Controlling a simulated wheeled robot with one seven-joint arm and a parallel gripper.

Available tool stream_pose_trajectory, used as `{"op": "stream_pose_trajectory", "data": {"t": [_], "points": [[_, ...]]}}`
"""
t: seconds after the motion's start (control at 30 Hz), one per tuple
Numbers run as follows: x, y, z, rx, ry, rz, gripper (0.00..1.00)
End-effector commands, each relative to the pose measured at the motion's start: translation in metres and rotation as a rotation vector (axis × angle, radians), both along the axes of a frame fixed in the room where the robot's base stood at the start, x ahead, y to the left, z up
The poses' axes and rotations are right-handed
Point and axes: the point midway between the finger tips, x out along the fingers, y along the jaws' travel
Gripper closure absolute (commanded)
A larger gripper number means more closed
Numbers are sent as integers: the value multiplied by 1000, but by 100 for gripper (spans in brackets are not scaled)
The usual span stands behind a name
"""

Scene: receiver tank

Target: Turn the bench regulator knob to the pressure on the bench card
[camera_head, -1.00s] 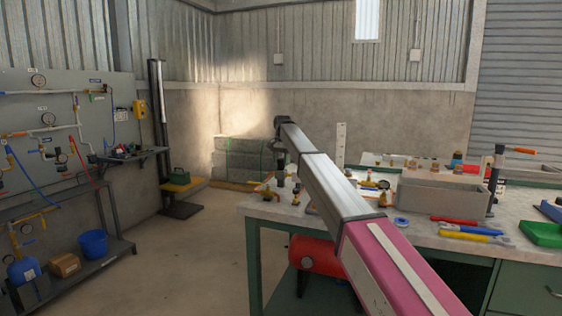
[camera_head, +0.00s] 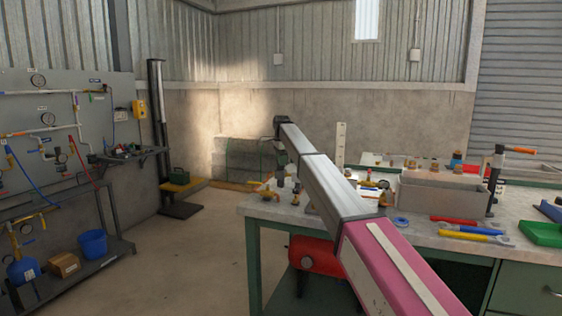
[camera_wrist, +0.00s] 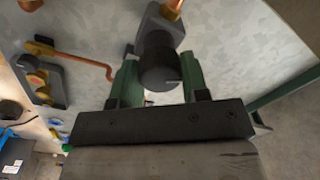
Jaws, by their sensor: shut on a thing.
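The regulator knob (camera_wrist: 158,62) is black and round with a pale mark on its rim, in the middle of the wrist view. It sits on a grey regulator body (camera_wrist: 162,22) with a copper fitting at its top. My gripper (camera_wrist: 157,80) has a green finger on each side of the knob and is shut on it. In the head view my gripper (camera_head: 281,172) is small, at the far left end of the bench (camera_head: 262,211), and my arm hides part of that area. I cannot make out a readable bench card or gauge value.
A grey part with a copper pipe (camera_wrist: 42,75) lies left of the knob in the wrist view. The floor left of the bench is clear.

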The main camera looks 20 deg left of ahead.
Motion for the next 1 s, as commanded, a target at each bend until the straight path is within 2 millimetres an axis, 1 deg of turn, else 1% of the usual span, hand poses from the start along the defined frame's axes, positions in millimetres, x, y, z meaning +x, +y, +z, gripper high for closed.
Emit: {"op": "stream_pose_trajectory", "data": {"t": [0.2,0.4,0.63,1.0], "points": [[0,1,1,1,-2,-144,82],[0,1,1,1,-2,-227,82],[0,1,1,1,-2,-269,82],[0,1,1,1,-1,-273,82]]}}
